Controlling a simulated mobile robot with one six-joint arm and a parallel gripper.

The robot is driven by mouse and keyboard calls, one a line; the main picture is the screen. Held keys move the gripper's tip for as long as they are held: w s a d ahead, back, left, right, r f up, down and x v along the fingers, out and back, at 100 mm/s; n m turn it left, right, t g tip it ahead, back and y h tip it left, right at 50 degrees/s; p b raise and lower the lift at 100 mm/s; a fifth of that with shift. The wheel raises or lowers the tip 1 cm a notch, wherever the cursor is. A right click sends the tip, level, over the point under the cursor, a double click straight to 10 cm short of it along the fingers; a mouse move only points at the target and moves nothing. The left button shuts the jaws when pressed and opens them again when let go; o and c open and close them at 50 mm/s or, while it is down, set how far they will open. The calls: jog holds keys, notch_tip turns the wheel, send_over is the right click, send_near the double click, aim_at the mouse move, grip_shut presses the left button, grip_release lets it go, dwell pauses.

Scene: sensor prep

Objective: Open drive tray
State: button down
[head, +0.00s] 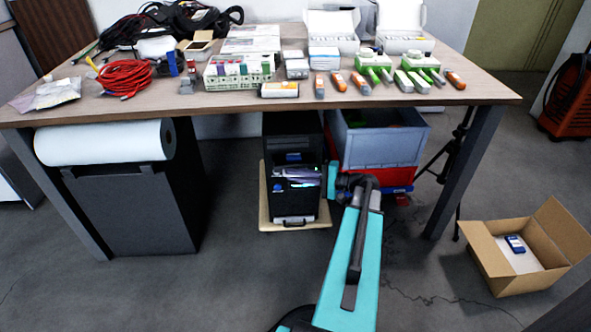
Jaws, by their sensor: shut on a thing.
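A black computer tower (291,135) stands upright under the table. Its front faces me and has blue marks and a silver handle-like part low down. The drive tray (290,173) shows as a pale, purplish strip across the middle of the tower front. My gripper (313,175) is at the right side of this strip, reaching in from my teal arm, and is shut on the drive tray. The fingertips are small and partly hidden, and I cannot tell how far the tray stands out.
The tower rests on a light wooden board (264,222). A grey crate (385,145) on a red one stands close on its right. The table (150,105) overhangs above. A black bin (130,210) is at left, an open cardboard box (487,270) at right. Front floor is clear.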

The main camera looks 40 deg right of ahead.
jog(key=s+a, duration=0.5)
jog(key=shift+s+p, duration=0.35)
jog(key=c, duration=1.8)
grip_release()
jog(key=shift+c, duration=0.2)
jog(key=shift+s+d, duration=0.1)
jog(key=shift+d, duration=0.05)
